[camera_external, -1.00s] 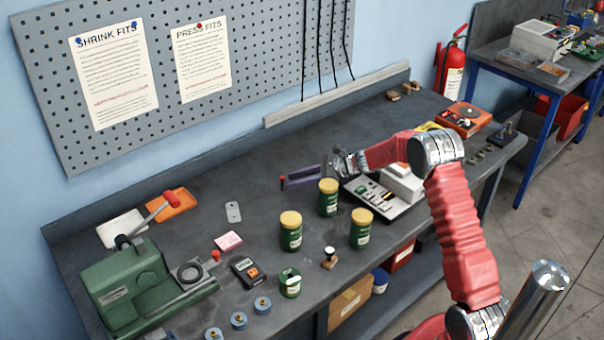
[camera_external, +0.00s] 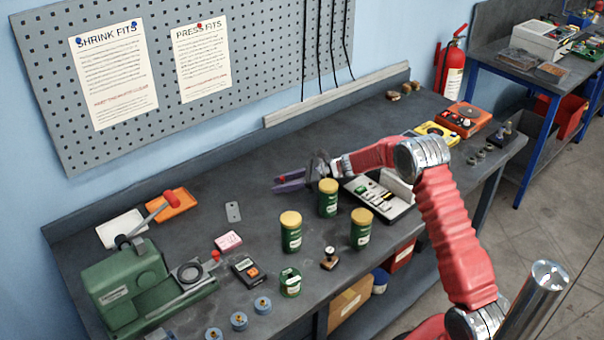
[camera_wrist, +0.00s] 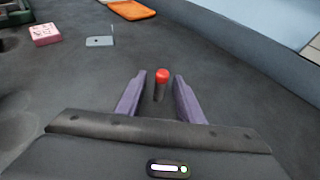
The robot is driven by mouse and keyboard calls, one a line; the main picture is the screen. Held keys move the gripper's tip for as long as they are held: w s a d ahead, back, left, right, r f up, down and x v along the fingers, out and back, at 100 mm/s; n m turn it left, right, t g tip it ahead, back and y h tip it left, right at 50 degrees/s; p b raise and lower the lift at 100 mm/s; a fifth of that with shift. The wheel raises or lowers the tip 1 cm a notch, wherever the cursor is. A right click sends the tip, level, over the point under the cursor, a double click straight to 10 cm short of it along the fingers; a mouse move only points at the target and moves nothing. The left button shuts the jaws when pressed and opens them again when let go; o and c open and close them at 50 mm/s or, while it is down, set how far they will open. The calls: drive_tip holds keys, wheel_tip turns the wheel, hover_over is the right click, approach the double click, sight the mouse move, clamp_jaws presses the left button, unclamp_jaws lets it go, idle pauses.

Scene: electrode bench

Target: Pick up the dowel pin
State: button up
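The dowel pin looks to be the dark upright pin with a red top (camera_wrist: 161,78), standing on the bench in the wrist view. My gripper (camera_wrist: 160,76) has two purple fingers, open, one on each side of the pin, with a gap to both. In the external view, my gripper (camera_external: 278,184) is low over the bench behind the green jars. The pin's red top (camera_external: 282,178) shows at the fingers there; its lower part is hidden by them.
Green jars with yellow lids (camera_external: 291,232) stand in front of my gripper. A tray of parts (camera_external: 382,200) is to its right. A grey metal plate (camera_external: 233,212) and a pink box (camera_external: 228,240) lie to the left. The bench between is clear.

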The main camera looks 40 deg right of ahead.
drive_tip(key=shift+c, duration=0.6)
clamp_jaws()
